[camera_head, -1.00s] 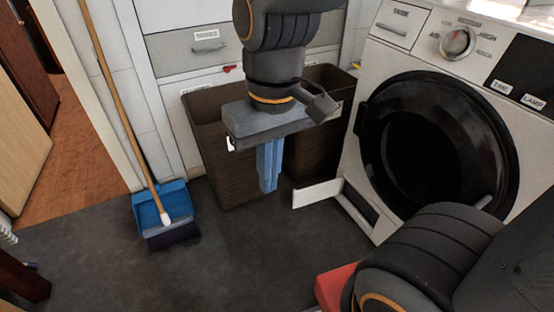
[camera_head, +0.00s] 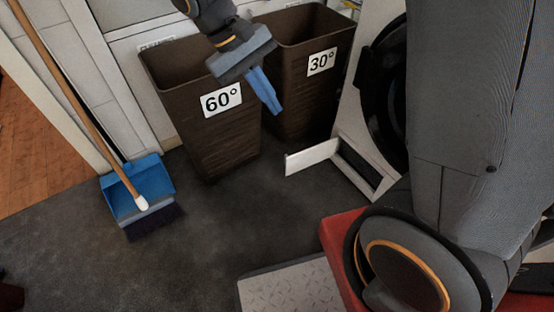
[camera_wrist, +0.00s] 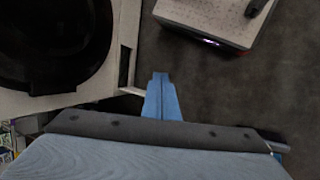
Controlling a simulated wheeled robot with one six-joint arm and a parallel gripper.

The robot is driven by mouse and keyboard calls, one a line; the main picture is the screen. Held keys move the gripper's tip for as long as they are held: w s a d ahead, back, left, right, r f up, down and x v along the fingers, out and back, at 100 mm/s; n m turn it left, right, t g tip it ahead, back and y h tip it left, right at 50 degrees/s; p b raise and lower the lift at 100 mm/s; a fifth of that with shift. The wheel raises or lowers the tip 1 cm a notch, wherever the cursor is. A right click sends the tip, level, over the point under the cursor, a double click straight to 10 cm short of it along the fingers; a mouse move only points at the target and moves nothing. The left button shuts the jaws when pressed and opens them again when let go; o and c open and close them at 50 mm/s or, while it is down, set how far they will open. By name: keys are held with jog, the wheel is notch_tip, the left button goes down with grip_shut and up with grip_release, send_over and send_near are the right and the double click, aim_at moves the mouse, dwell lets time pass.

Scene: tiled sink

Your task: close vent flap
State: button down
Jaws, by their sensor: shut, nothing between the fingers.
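The vent flap (camera_head: 312,157) is a white panel at the bottom of the washing machine. It stands open, swung out to the left from a dark rectangular opening (camera_head: 358,168). In the wrist view the flap is a thin pale strip (camera_wrist: 131,91) beside the machine front, partly hidden near my fingers. My gripper (camera_head: 273,104) has blue fingers, shut and empty, pointing down and slightly right. In the head view it is up and left of the flap, in front of the bins, apart from the flap. The fingers also show in the wrist view (camera_wrist: 161,82).
Two brown bins, marked 60° (camera_head: 213,140) and 30° (camera_head: 305,97), stand behind my gripper. A blue dustpan (camera_head: 137,187) with a broom is at the left.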

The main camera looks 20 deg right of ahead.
jog(key=w+f+t+h+b, duration=0.1)
jog(key=w+f+h+b, duration=0.2)
jog(key=w+f, duration=0.45)
jog(key=w+f+h+b, duration=0.2)
jog(key=w+f+b, duration=0.15)
jog(key=f, duration=0.65)
jog(key=w+f+t+h+b, duration=0.1)
jog(key=w+f+h+b, duration=0.15)
jog(key=w+f, duration=0.5)
jog(key=w+a+f+n+t+h+b, duration=0.1)
jog(key=w+f+t+h+b, duration=0.2)
jog(key=f, duration=1)
jog(key=w+f+t+h+b, duration=0.15)
jog(key=f+t+b, duration=0.25)
jog(key=f, duration=0.9)
jog(key=s+d+b, duration=0.1)
jog(key=d+b, duration=0.3)
jog(key=d, duration=0.5)
jog(key=shift+s, duration=0.25)
jog(key=shift+f, duration=0.1)
